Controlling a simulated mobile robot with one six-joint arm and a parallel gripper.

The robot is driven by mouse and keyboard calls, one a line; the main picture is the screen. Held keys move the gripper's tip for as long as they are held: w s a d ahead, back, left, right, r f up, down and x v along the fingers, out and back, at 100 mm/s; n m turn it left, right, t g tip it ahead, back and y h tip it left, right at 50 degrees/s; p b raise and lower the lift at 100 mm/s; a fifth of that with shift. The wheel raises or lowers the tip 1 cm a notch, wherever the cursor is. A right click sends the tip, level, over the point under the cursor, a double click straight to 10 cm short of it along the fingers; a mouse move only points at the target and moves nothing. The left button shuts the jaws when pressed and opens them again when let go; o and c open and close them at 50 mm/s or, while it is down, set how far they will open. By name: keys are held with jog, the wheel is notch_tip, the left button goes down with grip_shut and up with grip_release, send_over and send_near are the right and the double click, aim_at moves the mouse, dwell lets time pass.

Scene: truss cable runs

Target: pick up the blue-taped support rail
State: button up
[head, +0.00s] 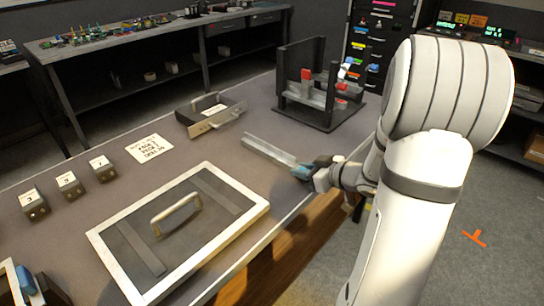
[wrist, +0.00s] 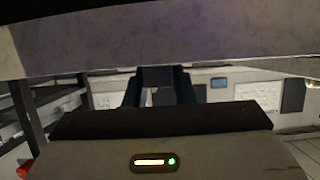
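The support rail (head: 268,151) is a long grey bar near the front edge of the bench in the head view. Its near end meets a blue patch (head: 301,172) right at my gripper (head: 312,170); I cannot tell how much of the blue is tape and how much is finger. In the wrist view my gripper (wrist: 160,88) shows two dark bluish fingers set apart, with a dark grey block between them. I cannot tell whether they press on the rail. Whether the rail touches the bench is unclear.
A framed panel with a handle (head: 178,215) lies left of the rail. A dark tray (head: 212,113) and a black rack (head: 320,92) with red-marked parts stand behind. Numbered blocks (head: 69,184) and a paper label (head: 149,148) sit farther left. Bare bench surrounds the rail's far end.

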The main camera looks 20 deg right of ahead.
grip_shut()
jog(key=shift+r, duration=0.1)
notch_tip(320, 180, up, 10)
jog(key=p, duration=0.4)
